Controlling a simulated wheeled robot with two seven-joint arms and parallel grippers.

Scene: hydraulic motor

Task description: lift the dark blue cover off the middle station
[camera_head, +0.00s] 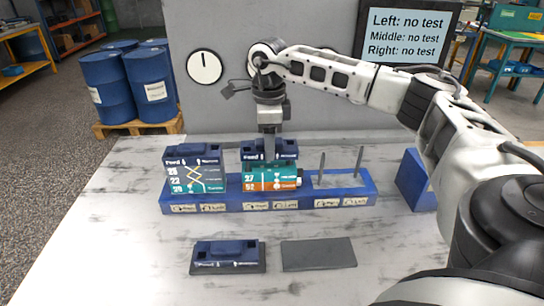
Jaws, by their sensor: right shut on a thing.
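The dark blue cover (285,149) is at the top of the middle station, over a teal and orange block (270,181) on the long blue base (230,204). My right gripper (269,152) comes down from above and is shut on this cover at its middle. The cover looks close above or on the block; I cannot tell whether there is a gap. The fingers hide part of the cover. My left gripper is not in view.
The right station shows two bare upright pins (321,168). In front lie another dark blue cover (226,252) on a dark pad and an empty grey pad (318,254). A blue box (416,180) stands right. A screen (407,35) reads "no test" three times.

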